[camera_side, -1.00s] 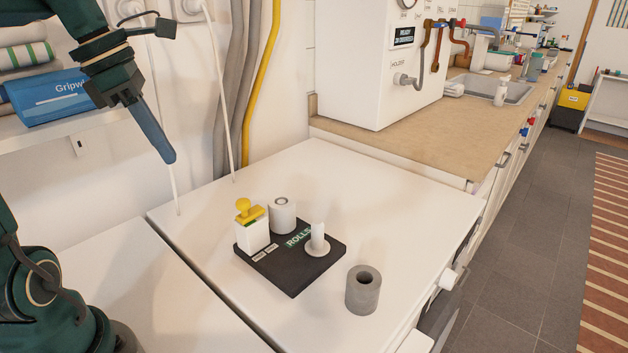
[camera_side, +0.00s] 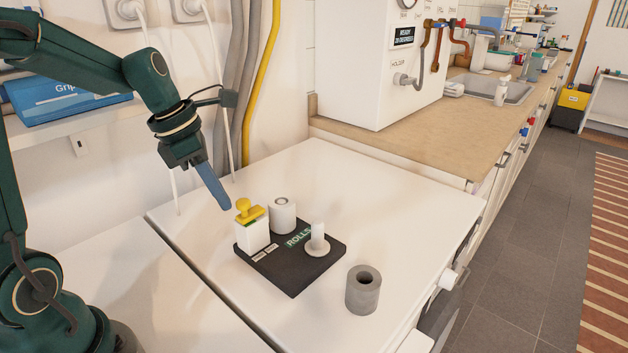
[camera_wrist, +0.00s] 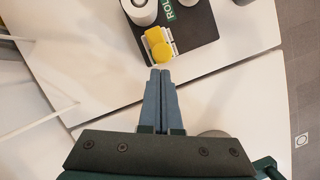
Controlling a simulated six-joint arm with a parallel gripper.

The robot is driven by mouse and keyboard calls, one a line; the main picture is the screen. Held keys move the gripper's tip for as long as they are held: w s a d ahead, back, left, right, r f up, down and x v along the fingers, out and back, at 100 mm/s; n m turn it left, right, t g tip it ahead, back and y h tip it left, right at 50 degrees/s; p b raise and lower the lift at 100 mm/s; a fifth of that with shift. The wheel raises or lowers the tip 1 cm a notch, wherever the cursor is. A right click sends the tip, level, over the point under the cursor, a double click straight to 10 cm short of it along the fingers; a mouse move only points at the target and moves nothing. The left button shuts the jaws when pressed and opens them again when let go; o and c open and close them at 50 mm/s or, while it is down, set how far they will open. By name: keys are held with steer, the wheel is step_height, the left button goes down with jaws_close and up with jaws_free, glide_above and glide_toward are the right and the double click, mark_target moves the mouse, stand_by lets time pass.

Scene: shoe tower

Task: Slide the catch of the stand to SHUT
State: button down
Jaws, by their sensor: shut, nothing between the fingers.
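The stand is a dark plate (camera_side: 297,278) marked ROLLS, lying on the white worktop. At its left corner is a white block (camera_side: 252,236) topped by the yellow catch (camera_side: 247,211); the yellow catch (camera_wrist: 158,47) also shows in the wrist view. Two small labels lie on the plate by the block, too small to read. A white roll (camera_side: 282,215) stands at the back of the plate, and a white peg (camera_side: 318,236) stands bare at the right. My gripper (camera_side: 226,206) is shut and empty, above and just left of the catch, apart from it. Its fingertips (camera_wrist: 160,71) point towards the catch.
A grey roll (camera_side: 363,290) stands on the worktop right of the plate. A white machine (camera_side: 375,75) stands on the wooden counter behind. Grey and yellow pipes (camera_side: 262,80) run down the wall. The worktop in front of the plate is clear.

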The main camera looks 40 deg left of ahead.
steer(key=shift+w, duration=0.2)
steer(key=shift+w, duration=1.7)
glide_toward(252, 208)
steer(key=s+a+r, duration=0.2)
steer(key=s+r, duration=0.3)
steer(key=r, duration=0.1)
steer(key=shift+a, duration=0.25)
